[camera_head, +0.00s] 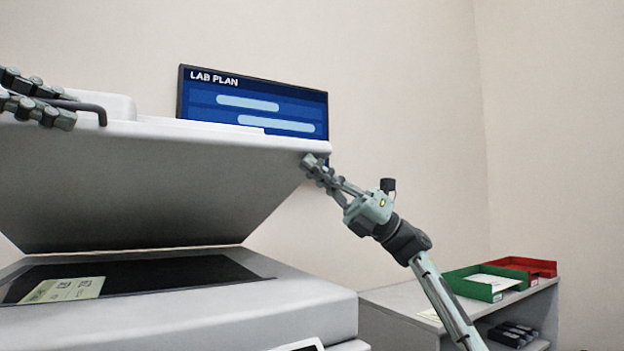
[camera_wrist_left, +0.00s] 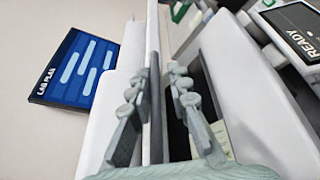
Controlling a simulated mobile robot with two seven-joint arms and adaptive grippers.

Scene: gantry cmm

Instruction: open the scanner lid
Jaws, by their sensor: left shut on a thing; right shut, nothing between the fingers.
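The scanner lid (camera_head: 140,180) is raised and tilted over the scanner body (camera_head: 220,315), with a wide gap at its front and its grey underside showing. A dark bar handle (camera_head: 98,108) is on its front edge. My left gripper (camera_head: 72,108) is shut on this handle; in the left wrist view its fingers (camera_wrist_left: 159,74) lie on either side of the bar. My right gripper (camera_head: 312,164) is shut with nothing between its fingers, at the underside of the lid's right front corner. Whether it touches the lid is hard to tell. The dark glass (camera_head: 160,275) is uncovered.
A pale labelled sheet (camera_head: 62,290) lies on the glass. A blue "LAB PLAN" screen (camera_head: 255,104) is behind the lid. At right, a low shelf unit (camera_head: 405,300) holds a green tray (camera_head: 488,286) and a red tray (camera_head: 543,267). The space above the lid is clear.

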